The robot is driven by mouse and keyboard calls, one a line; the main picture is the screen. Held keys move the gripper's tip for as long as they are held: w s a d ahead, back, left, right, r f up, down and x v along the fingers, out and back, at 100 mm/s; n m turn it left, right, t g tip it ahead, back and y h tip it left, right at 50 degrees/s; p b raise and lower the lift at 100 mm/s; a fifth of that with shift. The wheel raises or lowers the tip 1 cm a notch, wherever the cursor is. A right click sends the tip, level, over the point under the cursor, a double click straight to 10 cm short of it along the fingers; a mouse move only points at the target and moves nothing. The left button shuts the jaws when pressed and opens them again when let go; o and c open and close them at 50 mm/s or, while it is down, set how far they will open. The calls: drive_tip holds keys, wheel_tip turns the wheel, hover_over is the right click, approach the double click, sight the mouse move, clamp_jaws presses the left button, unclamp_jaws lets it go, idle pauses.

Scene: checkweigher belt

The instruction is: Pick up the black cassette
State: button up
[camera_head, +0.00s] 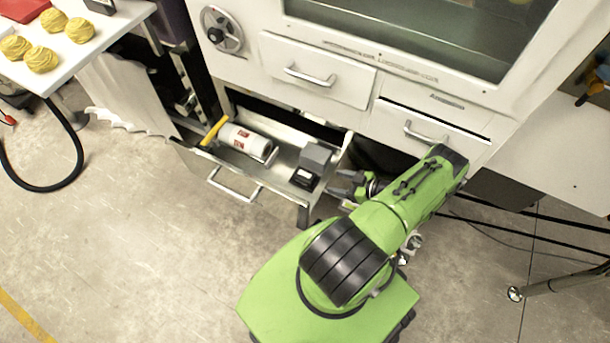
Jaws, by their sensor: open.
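A small black block with a pale mark on top, which looks like the black cassette (304,179), lies in the right part of an open metal drawer (196,161), near its front wall. My gripper (338,182) is just right of the drawer's right side, with its dark fingers pointing left toward the black block. It is open, and a gap shows between it and the block. Nothing shows between the fingers.
In the drawer, a grey box (315,157) stands right behind the black block. A white roll with red print (245,141) and a yellow-handled tool (214,131) lie to the left. A closed drawer (317,72) sits above. Yellow balls (42,59) rest on a white table.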

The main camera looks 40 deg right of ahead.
drive_tip(key=b, duration=0.2)
approach(307, 175)
drive_tip(key=x, duration=0.2)
drive_tip(key=f+x, duration=0.1)
drive_tip(key=x, duration=0.2)
drive_tip(key=shift+s, duration=0.1)
drive_tip(key=x, duration=0.2)
drive_tip(key=b+x, duration=0.1)
drive_tip(key=x, duration=0.3)
drive_tip(key=shift+r+b, duration=0.35)
drive_tip(key=shift+b, duration=0.05)
drive_tip(key=shift+r, duration=0.1)
drive_tip(key=c, duration=0.8)
